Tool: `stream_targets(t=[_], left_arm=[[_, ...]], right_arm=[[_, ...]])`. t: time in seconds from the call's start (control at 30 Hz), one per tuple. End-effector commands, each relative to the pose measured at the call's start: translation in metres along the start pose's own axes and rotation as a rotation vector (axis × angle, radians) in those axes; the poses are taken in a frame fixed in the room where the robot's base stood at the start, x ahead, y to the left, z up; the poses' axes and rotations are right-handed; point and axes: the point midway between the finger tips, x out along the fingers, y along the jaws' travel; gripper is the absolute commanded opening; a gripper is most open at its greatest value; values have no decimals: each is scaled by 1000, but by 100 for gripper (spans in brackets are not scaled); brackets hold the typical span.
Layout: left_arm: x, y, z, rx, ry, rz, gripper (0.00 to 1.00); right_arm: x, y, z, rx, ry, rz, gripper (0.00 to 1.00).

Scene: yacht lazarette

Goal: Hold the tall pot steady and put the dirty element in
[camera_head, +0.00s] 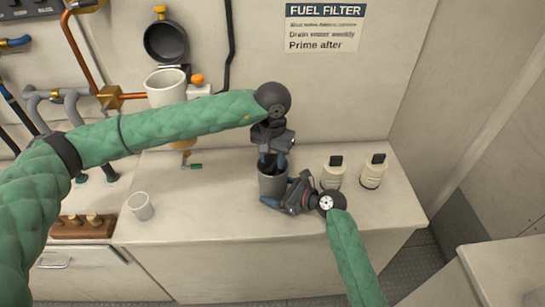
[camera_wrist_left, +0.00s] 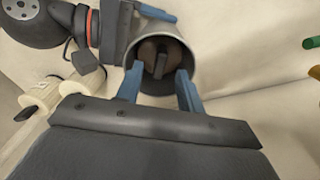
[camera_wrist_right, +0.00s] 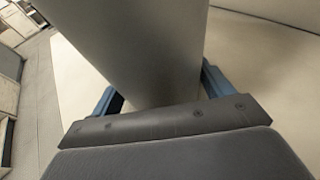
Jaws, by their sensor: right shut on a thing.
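The tall pot (camera_head: 271,187), a grey cylinder, stands upright on the counter; its open mouth shows in the left wrist view (camera_wrist_left: 186,54). A dark brown element with a black bar across its top (camera_wrist_left: 160,62) is inside the pot, below the rim. My left gripper (camera_head: 272,163) is directly above the pot's mouth, pointing down. Its blue fingers are spread apart near the rim, with nothing between them. My right gripper (camera_head: 284,190) is shut on the pot's side; in the right wrist view the pot wall (camera_wrist_right: 160,55) fills the space between its fingers.
Two cream bottles with black caps (camera_head: 332,173) (camera_head: 373,172) stand right of the pot. A small white cup (camera_head: 140,206) and a wooden rack (camera_head: 82,227) are at the left. A white filter bowl (camera_head: 166,87) and pipes are on the wall. Clear counter lies between cup and pot.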

Motion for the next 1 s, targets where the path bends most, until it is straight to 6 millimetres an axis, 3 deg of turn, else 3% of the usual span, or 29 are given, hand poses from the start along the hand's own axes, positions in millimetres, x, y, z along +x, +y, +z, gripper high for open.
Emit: stream_targets(t=[0.17,0.63,1.0], left_arm=[[-16,0,-1,0,2,-1,38],[-100,0,-1,0,2,-1,38],[-120,0,0,0,0,0,38]], right_arm=[[0,0,0,0,0,0,61],[0,0,0,0,0,0,61],[0,0,0,0,0,0,61]])
